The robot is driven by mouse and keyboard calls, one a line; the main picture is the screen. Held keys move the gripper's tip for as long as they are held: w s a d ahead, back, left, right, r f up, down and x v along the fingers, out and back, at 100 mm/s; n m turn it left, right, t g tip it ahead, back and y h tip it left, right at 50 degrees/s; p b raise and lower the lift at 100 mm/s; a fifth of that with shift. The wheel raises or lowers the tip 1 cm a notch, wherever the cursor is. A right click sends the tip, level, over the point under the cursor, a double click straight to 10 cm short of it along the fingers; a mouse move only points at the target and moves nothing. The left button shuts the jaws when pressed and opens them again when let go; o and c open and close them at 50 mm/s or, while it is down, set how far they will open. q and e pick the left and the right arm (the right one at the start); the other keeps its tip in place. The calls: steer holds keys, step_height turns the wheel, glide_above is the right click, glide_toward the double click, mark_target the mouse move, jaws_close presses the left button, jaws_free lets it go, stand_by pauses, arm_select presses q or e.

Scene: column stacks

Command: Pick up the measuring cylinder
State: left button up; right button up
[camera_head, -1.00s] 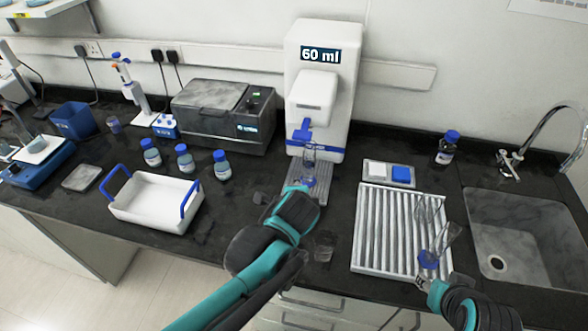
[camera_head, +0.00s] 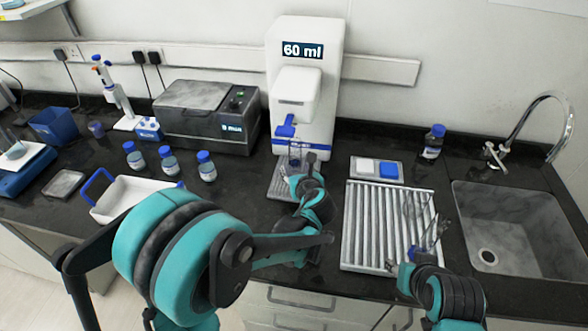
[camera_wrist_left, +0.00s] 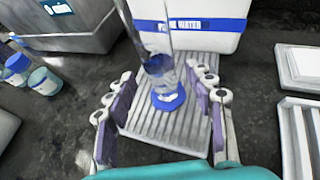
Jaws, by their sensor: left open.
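The measuring cylinder is clear with a blue base. It stands upright on the grooved tray of the white dispenser; in the head view it shows faintly (camera_head: 295,152) at the spout. In the left wrist view the cylinder's blue base (camera_wrist_left: 168,100) sits between the two fingers of my left gripper (camera_wrist_left: 163,103), apart from both; its top is cut off. My left gripper (camera_head: 303,182) is open, low in front of the cylinder. My right gripper (camera_head: 405,272) is by the drying rack's front, near clear glassware with a blue part (camera_head: 412,254); its fingers are unclear.
The dispenser (camera_head: 303,95) reads 60 ml and stands right behind the cylinder. A ribbed drying rack (camera_head: 375,225) and sink (camera_head: 515,220) lie right. Several blue-capped bottles (camera_head: 170,162) and a white basket (camera_head: 125,195) are left. A grey machine (camera_head: 210,112) stands behind them.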

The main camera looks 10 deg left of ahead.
mark_target(296, 157)
arm_select(q)
steer(key=b+x, duration=0.1)
steer(key=x, duration=0.2)
steer(key=shift+w+f, duration=0.15)
steer(key=shift+w, duration=0.15)
steer(key=shift+s, duration=0.1)
jaws_close()
steer(key=shift+r, duration=0.2)
steer(key=shift+r+p, duration=0.65)
steer(key=shift+r, duration=0.4)
step_height(296, 157, up, 2)
steer(key=shift+p, duration=0.5)
steer(key=s+d+r+p, duration=0.3)
steer(key=d+r, duration=0.3)
steer(key=d, duration=0.4)
steer(key=shift+v, duration=0.8)
